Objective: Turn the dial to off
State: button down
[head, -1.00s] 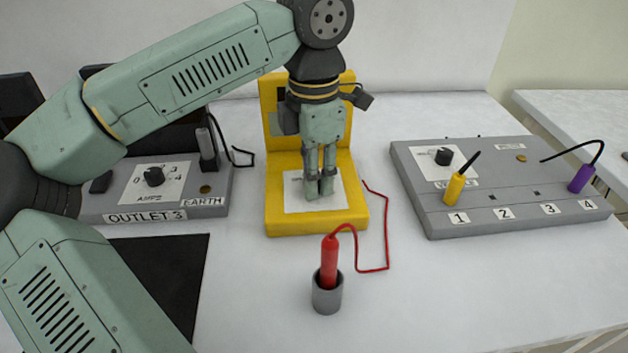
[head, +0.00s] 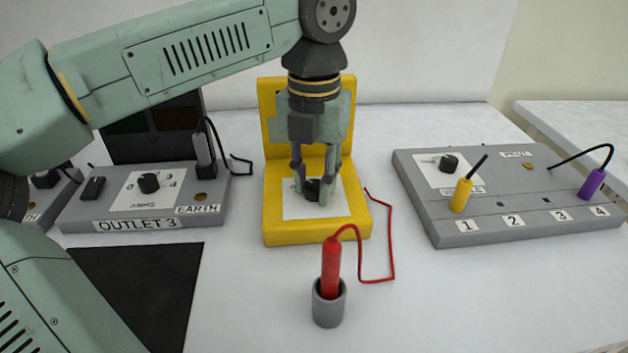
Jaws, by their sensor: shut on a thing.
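The yellow meter (head: 277,226) stands in the middle of the table, with an upright back and a white panel (head: 335,210) on its low front part. My gripper (head: 313,190) points down over this panel. Its two fingers are shut on a black dial (head: 313,188) on the panel. The fingers hide much of the dial and the panel's markings, so I cannot read the dial's setting. A red probe (head: 331,268) stands upright in a grey cup (head: 328,308) in front of the meter, its red lead running to the meter's right side.
The grey OUTLET 3 box (head: 70,214) with its own black knob (head: 149,183) is at the left. A grey box (head: 470,232) with sockets 1 to 4, a yellow plug (head: 461,195) and a purple plug (head: 592,184) is at the right. The front right table is clear.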

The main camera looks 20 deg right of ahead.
aim_at(314, 185)
jog(key=shift+n, duration=0.5)
jog(key=c, duration=1.3)
grip_release()
notch_tip(314, 185, up, 8)
jog(key=shift+f, duration=0.25)
jog(key=shift+s, duration=0.1)
